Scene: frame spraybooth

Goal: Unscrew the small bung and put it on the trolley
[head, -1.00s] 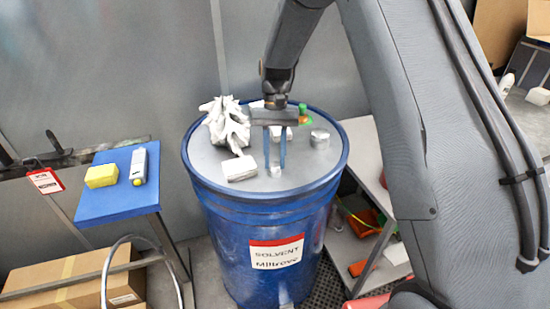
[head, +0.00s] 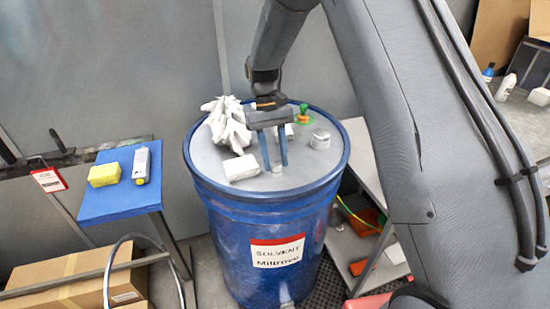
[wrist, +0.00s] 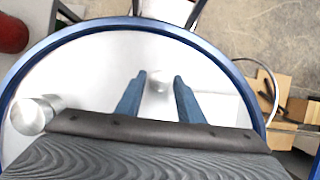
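A grey shelved unit, apparently the trolley (head: 360,143), stands right of the drum, partly hidden by my arm.
A blue-topped stand (head: 118,205) at left holds a yellow sponge (head: 104,174) and a bottle (head: 141,166).

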